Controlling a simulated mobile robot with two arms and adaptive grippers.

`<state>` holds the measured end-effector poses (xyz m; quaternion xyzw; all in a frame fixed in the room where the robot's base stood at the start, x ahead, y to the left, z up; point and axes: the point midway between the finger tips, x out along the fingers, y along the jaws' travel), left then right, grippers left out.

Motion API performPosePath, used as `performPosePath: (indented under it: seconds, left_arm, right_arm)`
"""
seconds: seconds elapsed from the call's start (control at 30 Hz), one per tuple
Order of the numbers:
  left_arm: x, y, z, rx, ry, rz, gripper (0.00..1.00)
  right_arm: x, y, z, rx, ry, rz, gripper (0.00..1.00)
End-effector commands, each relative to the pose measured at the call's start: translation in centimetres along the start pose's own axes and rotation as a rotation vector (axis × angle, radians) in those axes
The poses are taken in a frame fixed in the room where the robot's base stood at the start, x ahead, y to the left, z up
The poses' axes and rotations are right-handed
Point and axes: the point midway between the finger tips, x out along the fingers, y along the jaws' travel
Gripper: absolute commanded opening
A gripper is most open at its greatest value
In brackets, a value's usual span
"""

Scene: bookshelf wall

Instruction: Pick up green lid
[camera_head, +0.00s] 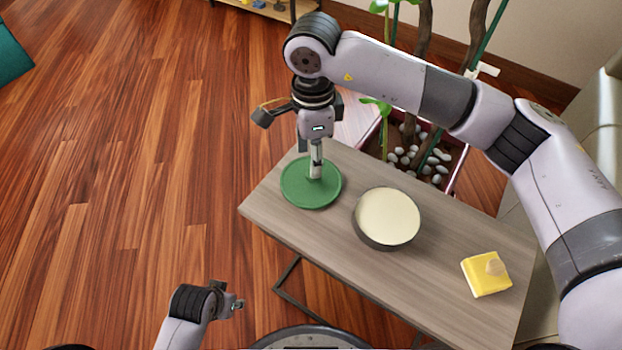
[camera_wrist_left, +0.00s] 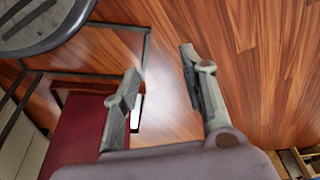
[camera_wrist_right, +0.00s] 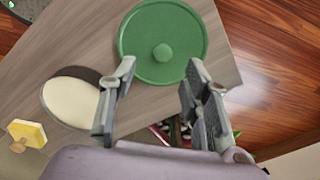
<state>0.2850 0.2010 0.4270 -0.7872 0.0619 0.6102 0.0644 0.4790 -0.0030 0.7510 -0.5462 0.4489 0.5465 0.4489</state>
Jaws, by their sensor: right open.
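The green lid (camera_head: 305,192) is a flat round disc lying on the table's left end in the head view. In the right wrist view the green lid (camera_wrist_right: 148,28) shows a round knob at its centre. My right gripper (camera_head: 316,176) points down over the lid's middle in the head view. In the right wrist view my right gripper (camera_wrist_right: 160,66) is open, its fingers either side of the knob's line. Whether it touches the knob I cannot tell. My left gripper (camera_head: 238,303) is low at the front, away from the table; in the left wrist view (camera_wrist_left: 160,65) its fingers are apart and empty.
A dark round pan (camera_head: 388,219) with a cream inside stands right of the lid on the grey wooden table (camera_head: 450,240). A yellow block (camera_head: 487,275) lies near the table's right end. A planter (camera_head: 440,165) with stones and stems stands behind the table. The floor at left is clear.

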Motion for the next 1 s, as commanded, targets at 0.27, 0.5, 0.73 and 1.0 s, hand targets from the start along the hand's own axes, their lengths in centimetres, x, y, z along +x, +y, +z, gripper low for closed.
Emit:
performPosePath:
  seconds: [0.27, 0.5, 0.73, 1.0]
  left_arm:
    - [-0.5, 0.0, -0.1, -0.001, 0.001, 0.0, 0.39]
    - [-1.5, 0.0, -0.5, -0.001, 0.007, 0.0, 0.39]
    - [-2.2, 0.0, -1.0, -0.002, 0.019, 0.0, 0.39]
    - [-2.0, -0.1, -0.8, -0.003, 0.014, -0.002, 0.39]
  right_arm:
    - [2.4, -0.1, 0.1, 0.0, 0.0, 0.003, 0.44]
    - [5.7, -0.3, 0.2, -0.001, 0.0, 0.002, 0.44]
    - [6.1, -0.3, 0.2, -0.001, 0.0, -0.001, 0.44]
    - [6.1, -0.3, 0.2, -0.001, 0.0, 0.0, 0.31]
